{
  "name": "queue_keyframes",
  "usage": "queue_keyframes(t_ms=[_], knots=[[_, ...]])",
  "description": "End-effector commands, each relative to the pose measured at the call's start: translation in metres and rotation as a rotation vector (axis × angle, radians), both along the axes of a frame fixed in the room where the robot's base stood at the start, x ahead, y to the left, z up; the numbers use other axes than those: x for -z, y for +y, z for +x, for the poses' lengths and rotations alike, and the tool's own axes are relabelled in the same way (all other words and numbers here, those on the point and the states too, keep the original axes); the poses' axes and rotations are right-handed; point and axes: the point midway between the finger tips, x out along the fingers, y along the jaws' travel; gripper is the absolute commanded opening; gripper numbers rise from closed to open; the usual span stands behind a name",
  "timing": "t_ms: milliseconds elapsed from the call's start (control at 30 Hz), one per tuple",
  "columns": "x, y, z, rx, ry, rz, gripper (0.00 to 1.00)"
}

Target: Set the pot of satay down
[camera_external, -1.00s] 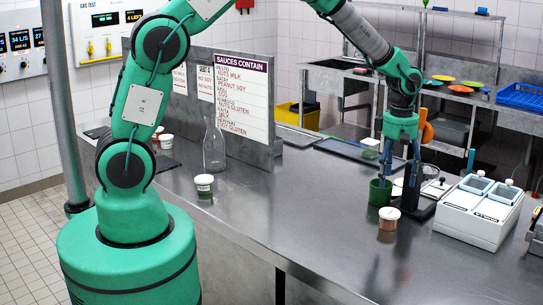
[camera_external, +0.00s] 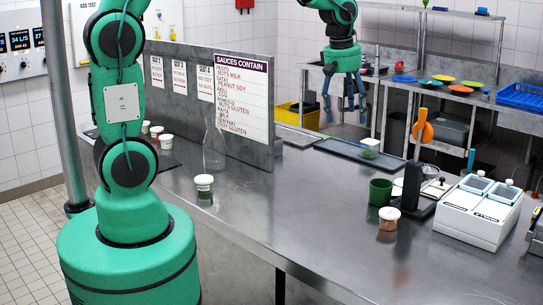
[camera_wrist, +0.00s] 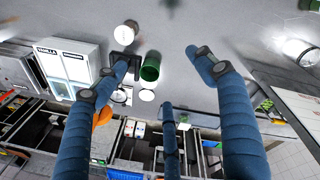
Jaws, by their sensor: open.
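A small white-lidded pot with orange-brown contents (camera_external: 388,218) stands upright on the steel counter, just in front of a green cup (camera_external: 380,192). I cannot read its label, so I cannot confirm it is the satay. My gripper (camera_external: 345,108) is open and empty, raised high above the counter, up and to the left of that pot. In the wrist view the blue fingers (camera_wrist: 160,75) are spread with nothing between them. The pot (camera_wrist: 126,33) and green cup (camera_wrist: 150,68) also show there, below and apart from the fingers.
A white-lidded pot with green contents (camera_external: 204,184) and a glass carafe (camera_external: 213,152) stand left. A sauces sign (camera_external: 242,98) rises behind. The counter's middle is clear.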

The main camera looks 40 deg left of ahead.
Motion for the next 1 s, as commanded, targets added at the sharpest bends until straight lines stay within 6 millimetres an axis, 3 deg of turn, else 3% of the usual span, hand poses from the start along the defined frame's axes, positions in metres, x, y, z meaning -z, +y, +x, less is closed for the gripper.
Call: queue_keyframes(t_ms=[33,200,500,700,1000], knots=[[-0.015,0.013,-0.010,0.031,-0.021,0.002,0.70],[-0.050,0.049,-0.044,0.159,-0.075,0.023,0.70],[-0.095,0.106,-0.113,0.382,-0.169,0.083,0.70],[-0.111,0.137,-0.163,0.529,-0.227,0.142,0.70],[-0.119,0.173,-0.238,0.740,-0.303,0.253,0.70]])
